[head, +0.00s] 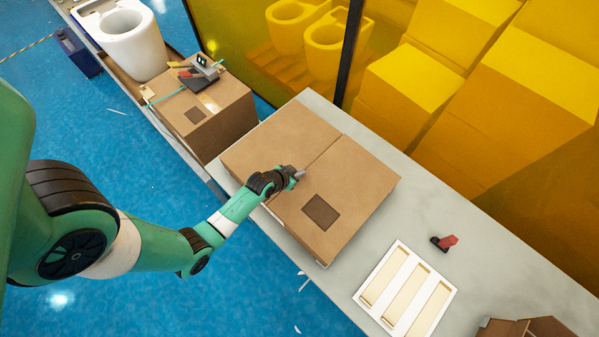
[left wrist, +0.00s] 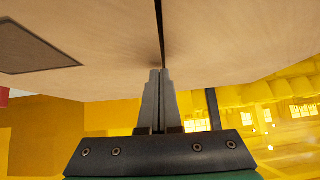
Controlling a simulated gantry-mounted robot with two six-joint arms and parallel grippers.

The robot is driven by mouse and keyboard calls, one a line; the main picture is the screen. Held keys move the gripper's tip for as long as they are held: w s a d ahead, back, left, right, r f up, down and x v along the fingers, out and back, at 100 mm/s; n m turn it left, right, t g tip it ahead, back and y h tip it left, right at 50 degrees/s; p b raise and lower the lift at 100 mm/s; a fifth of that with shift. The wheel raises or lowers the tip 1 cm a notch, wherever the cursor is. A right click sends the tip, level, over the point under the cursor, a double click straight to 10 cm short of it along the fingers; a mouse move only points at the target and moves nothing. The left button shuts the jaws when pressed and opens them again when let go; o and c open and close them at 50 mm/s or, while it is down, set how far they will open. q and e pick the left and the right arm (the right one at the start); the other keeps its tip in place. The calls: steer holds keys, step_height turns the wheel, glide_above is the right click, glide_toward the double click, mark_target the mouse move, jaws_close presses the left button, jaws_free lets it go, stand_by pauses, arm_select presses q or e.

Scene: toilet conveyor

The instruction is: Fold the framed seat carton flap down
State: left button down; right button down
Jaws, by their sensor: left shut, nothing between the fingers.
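The seat carton (head: 342,184) is a brown cardboard box on the grey table. Its two top flaps lie about flat and meet at a narrow seam. The near right flap carries a dark brown square patch (head: 320,212); the far left flap (head: 275,142) is plain. My left gripper (head: 298,174) is shut and empty, with its tips at the seam. In the left wrist view the shut fingers (left wrist: 156,85) reach the cardboard (left wrist: 90,70) right by the dark seam line. I cannot tell whether they press on it. My right gripper is not in view.
A white slotted tray (head: 378,287) and a red and black tool (head: 444,243) lie on the grey table (head: 480,230). A smaller carton (head: 215,125) with tools on top and a white toilet (head: 130,40) stand on the conveyor. A yellow panel (head: 270,60) borders the back.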

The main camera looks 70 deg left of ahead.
arm_select(q)
steer(key=shift+f+b, duration=0.5)
steer(key=shift+f, duration=0.3)
steer(key=shift+r, duration=0.1)
step_height(320, 180, up, 5)
steer(key=p, duration=0.5)
steer(key=shift+r, duration=0.2)
steer(key=p+v, duration=0.1)
steer(key=v, duration=0.8)
steer(key=shift+s+f, duration=0.3)
steer(key=shift+s, duration=0.05)
steer(key=shift+p, duration=0.3)
